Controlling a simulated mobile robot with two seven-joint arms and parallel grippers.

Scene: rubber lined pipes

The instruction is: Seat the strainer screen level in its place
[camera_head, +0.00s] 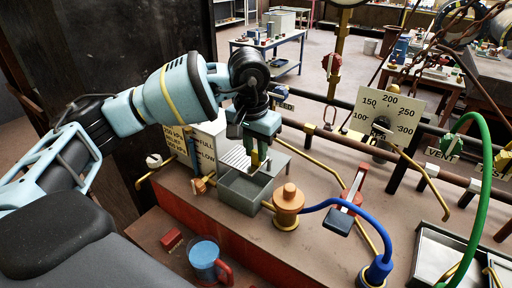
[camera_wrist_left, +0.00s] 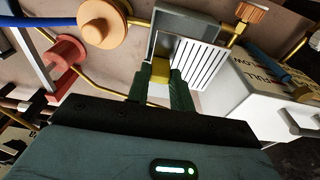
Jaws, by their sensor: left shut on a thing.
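The strainer screen (camera_head: 236,156) is a pale plate with dark slots and a yellow grip block (camera_wrist_left: 160,68). My left gripper (camera_head: 257,158) points down, its green fingers (camera_wrist_left: 162,88) shut on the yellow block, also in the left wrist view. The slotted part of the screen shows there (camera_wrist_left: 203,62) beside the fingers. A grey open box (camera_head: 243,190) stands on the bench just below and in front of the screen; its rim shows in the wrist view (camera_wrist_left: 180,17). The screen is over its back part; I cannot tell whether they touch. My right gripper is out of view.
A white labelled housing (camera_head: 208,150) is close on the left. Pipes and a dial gauge (camera_head: 383,122) stand behind. A blue-topped mug (camera_head: 205,256) is in front, lower down.

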